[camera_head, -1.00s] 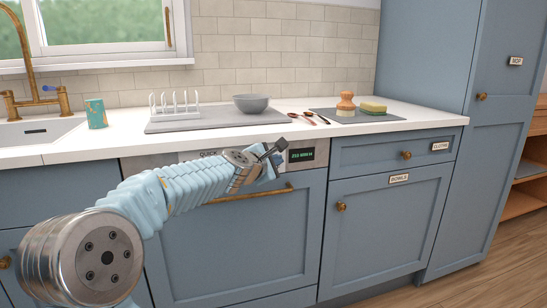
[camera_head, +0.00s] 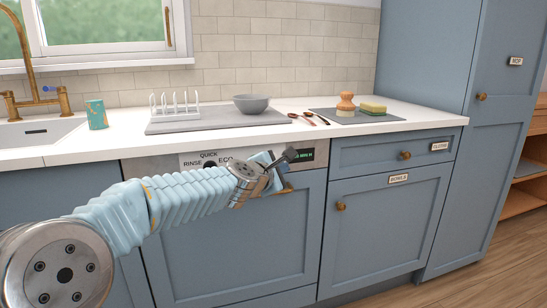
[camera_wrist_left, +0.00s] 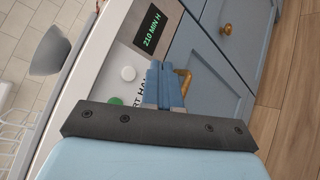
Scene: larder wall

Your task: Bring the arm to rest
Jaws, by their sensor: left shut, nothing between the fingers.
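My left arm comes in from the left in the head view. Its gripper (camera_head: 288,157) is in front of the dishwasher's control strip, beside the green display (camera_head: 303,155). In the left wrist view the blue fingers (camera_wrist_left: 165,83) are together with nothing between them. Beyond them show the display (camera_wrist_left: 151,27), a white button (camera_wrist_left: 128,73), a green button (camera_wrist_left: 115,101) and the brass handle (camera_wrist_left: 184,80). The dishwasher door (camera_head: 240,250) is shut. My right gripper is not in view.
The drawer (camera_head: 380,153) and cupboard (camera_head: 380,230) at right are shut. The floor at right is clear.

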